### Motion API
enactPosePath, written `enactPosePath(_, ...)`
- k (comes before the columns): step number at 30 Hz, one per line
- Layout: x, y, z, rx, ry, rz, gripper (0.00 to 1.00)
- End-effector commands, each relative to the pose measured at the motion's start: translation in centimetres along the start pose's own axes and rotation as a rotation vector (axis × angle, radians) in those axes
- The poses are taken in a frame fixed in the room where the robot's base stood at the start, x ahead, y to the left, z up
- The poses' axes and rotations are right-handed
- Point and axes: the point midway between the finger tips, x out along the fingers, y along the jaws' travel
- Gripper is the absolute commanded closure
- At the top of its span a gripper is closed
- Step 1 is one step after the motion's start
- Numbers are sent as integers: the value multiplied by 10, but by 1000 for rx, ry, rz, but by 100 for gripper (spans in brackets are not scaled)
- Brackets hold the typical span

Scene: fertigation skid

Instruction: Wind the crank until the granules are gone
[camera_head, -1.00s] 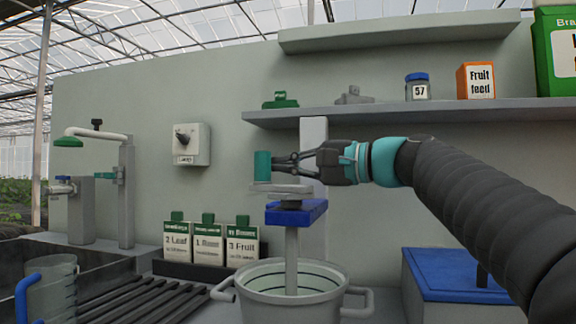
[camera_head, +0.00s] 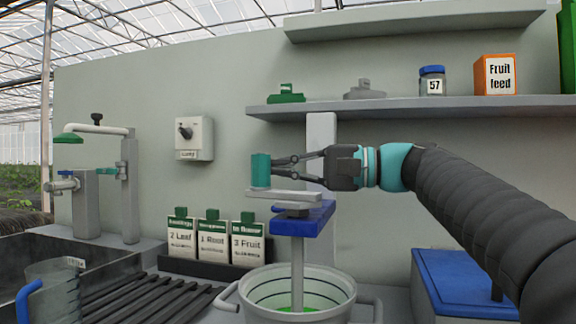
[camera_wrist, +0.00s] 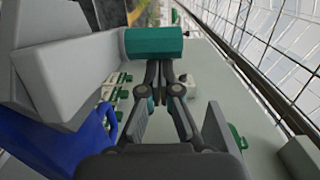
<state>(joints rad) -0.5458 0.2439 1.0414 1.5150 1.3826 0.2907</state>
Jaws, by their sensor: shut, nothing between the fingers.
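The crank's teal knob (camera_head: 260,170) stands upright on the end of a pale grey crank arm (camera_head: 284,197) above a blue block (camera_head: 300,218). My gripper (camera_head: 276,169) has its fingers together, the tips against or very close to the knob's right side, not around it. The wrist view shows the fingertips (camera_wrist: 160,70) just below the teal knob (camera_wrist: 154,43). A grey shaft (camera_head: 297,262) runs down into the grey pot (camera_head: 256,303). Bright green content (camera_head: 290,309) shows low inside the pot; I cannot tell whether it is granules or liquid.
A clear jug with a blue handle (camera_head: 30,298) stands at lower left by a slatted rack (camera_head: 150,296). Feed packs (camera_head: 212,240) stand behind the pot. A blue-lidded box (camera_head: 455,280) is below my arm. A shelf (camera_head: 400,109) runs above.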

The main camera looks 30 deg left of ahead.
Motion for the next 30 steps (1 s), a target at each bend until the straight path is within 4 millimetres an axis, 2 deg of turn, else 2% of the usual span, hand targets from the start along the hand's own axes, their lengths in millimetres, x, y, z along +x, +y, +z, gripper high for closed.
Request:
enactPosePath(4,-6,0,-1,0,4,0,100)
enactPosePath(8,-23,0,-2,0,6,0,100)
enactPosePath(15,-70,0,-2,0,6,0,100)
enactPosePath(21,-103,0,-1,0,3,1,100)
enactPosePath(25,-115,0,-1,0,1,0,100)
enactPosePath(30,-120,0,0,0,-1,0,100)
